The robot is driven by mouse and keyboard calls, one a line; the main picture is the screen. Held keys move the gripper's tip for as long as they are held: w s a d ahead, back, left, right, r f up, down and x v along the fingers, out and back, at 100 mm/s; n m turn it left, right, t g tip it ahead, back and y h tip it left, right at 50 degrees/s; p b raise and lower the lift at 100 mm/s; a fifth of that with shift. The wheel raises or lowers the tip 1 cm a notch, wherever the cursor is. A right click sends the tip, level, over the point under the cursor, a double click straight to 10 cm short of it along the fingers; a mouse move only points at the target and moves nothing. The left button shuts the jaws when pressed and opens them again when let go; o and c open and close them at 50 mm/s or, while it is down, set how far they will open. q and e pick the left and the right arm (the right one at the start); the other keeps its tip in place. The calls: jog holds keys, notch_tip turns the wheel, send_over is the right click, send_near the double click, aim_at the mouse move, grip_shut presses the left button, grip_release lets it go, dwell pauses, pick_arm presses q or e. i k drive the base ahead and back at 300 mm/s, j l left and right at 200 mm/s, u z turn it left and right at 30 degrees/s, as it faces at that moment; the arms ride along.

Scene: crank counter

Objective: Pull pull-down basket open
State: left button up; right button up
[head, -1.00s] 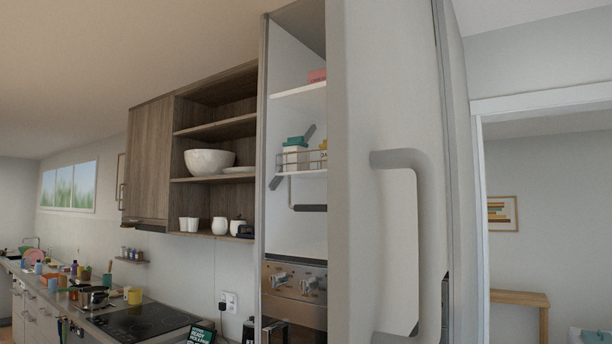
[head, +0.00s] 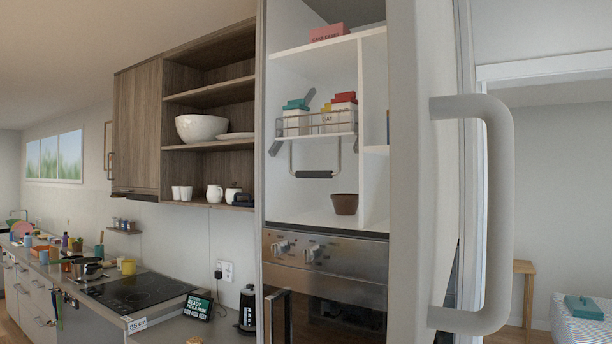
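The pull-down basket (head: 316,133) is a wire-railed shelf inside the tall white cabinet, holding several boxes and tins with teal and red lids. Its dark grip bar (head: 314,174) hangs below it on a thin metal loop. Diagonal grey arms show at the basket's left side. The basket sits up inside the cabinet, above a small brown pot (head: 344,204). Neither of my grippers is in view.
A white cabinet door with a large grey handle (head: 501,215) stands open at the right of the compartment. An oven (head: 325,285) is below it. At left are open wooden shelves (head: 212,144) and a counter with a black cooktop (head: 136,293).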

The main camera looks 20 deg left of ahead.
aim_at(346, 136)
jog(key=i+j, duration=0.15)
jog(key=j, duration=0.25)
jog(key=i+j, duration=0.1)
jog(key=j, duration=0.35)
jog(key=i+j, duration=0.15)
jog(key=j, duration=0.25)
jog(key=i+j, duration=0.15)
jog(key=j, duration=0.25)
jog(key=i+j, duration=0.1)
jog(key=j, duration=0.35)
